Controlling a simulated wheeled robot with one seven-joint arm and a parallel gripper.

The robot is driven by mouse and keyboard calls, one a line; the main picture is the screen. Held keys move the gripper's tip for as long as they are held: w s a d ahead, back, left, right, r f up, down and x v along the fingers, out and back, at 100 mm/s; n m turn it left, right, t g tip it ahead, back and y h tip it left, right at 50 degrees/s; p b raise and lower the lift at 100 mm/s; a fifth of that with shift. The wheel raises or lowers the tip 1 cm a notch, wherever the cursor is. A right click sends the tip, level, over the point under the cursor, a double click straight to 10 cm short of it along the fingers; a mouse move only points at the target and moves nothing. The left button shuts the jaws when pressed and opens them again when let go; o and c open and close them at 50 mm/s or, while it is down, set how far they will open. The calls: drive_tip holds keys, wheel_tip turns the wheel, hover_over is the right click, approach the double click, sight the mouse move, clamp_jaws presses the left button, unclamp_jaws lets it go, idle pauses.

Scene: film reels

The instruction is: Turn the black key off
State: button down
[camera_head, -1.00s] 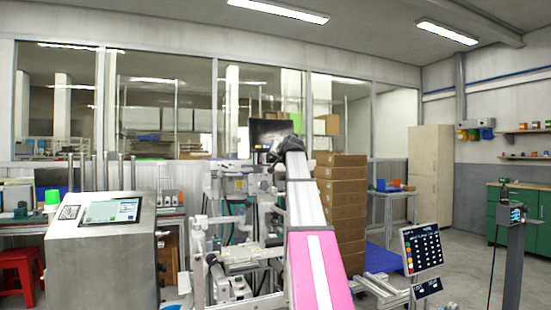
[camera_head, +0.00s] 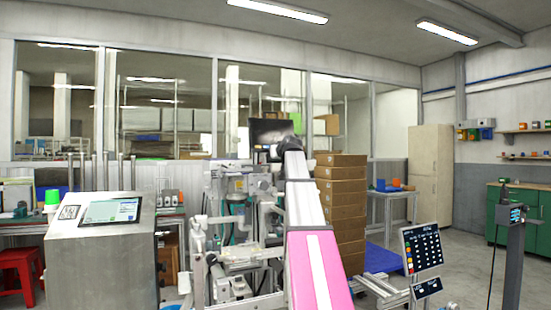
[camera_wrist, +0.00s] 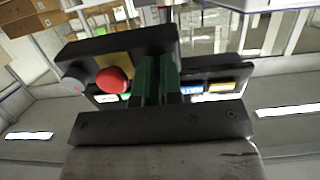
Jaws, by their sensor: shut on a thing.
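In the wrist view a black control box (camera_wrist: 90,50) carries a red mushroom button (camera_wrist: 112,80), a grey round knob (camera_wrist: 73,85) and a yellow plate. My gripper (camera_wrist: 158,68) has its green fingers close together against the box, right of the red button. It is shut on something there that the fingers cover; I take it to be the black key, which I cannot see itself. In the head view my arm reaches forward to the machine, and its wrist hides the gripper and the control box. A dark screen (camera_head: 268,131) stands just behind the wrist.
A steel cabinet with a touch panel (camera_head: 112,211) stands at left. Stacked brown cartons (camera_head: 342,200) stand right of my arm. A tilted screen (camera_head: 421,247) is at front right. In the wrist view a dark panel with coloured buttons (camera_wrist: 215,88) lies beside the fingers.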

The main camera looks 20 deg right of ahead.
drive_tip(key=shift+w+r, duration=0.15)
drive_tip(key=c, duration=1.3)
unclamp_jaws()
drive_tip(key=v, duration=1)
drive_tip(key=shift+s, duration=0.4)
